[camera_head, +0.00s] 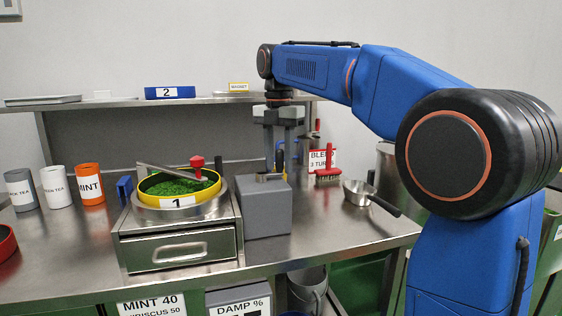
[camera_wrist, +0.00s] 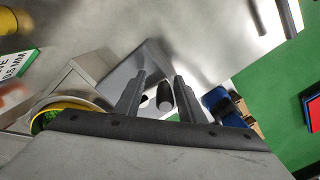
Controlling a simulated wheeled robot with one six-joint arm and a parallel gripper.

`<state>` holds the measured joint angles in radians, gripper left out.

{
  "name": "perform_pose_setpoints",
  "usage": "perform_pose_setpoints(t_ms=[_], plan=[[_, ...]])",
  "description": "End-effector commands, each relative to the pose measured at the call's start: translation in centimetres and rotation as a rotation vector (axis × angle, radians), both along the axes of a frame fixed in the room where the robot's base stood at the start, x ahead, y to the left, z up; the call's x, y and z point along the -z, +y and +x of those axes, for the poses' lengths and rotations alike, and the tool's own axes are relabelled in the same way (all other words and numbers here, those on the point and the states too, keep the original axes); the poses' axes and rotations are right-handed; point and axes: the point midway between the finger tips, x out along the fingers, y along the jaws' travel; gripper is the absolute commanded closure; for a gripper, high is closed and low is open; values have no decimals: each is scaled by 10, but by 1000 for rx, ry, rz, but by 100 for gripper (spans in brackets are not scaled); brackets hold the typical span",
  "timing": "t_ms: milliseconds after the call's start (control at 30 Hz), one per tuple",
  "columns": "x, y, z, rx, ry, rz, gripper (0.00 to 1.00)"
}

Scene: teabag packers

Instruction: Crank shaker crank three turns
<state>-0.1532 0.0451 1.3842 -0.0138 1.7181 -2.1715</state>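The shaker is a steel drawer unit (camera_head: 180,250) carrying a yellow-rimmed sieve (camera_head: 178,201) marked 1, filled with green leaf. A grey box (camera_head: 266,212) stands against its right side. A dark upright knob (camera_wrist: 165,96), which looks like the crank handle, shows between my fingers in the wrist view; the crank arm is hard to make out. My gripper (camera_head: 280,160) points down over the grey box. Its fingers are apart, with a visible gap to the knob, so it is open and empty. Whether the knob stands at full finger depth cannot be told.
A bar with a red knob (camera_head: 197,162) lies across the sieve. Right of the box are a red brush (camera_head: 328,175) and a steel pan (camera_head: 360,191). Labelled cups, including an orange MINT one (camera_head: 90,184), stand left. A shelf (camera_head: 120,103) runs behind.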

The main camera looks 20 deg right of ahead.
Motion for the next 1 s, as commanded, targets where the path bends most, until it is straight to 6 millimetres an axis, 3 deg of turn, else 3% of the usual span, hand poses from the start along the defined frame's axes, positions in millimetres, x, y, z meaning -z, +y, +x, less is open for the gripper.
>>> perform_pose_setpoints(t_ms=[33,200,1000], plan=[[0,0,0,0,1,-1,51],[0,-1,0,1,1,-2,14],[0,2,-14,1,1,-4,14]])
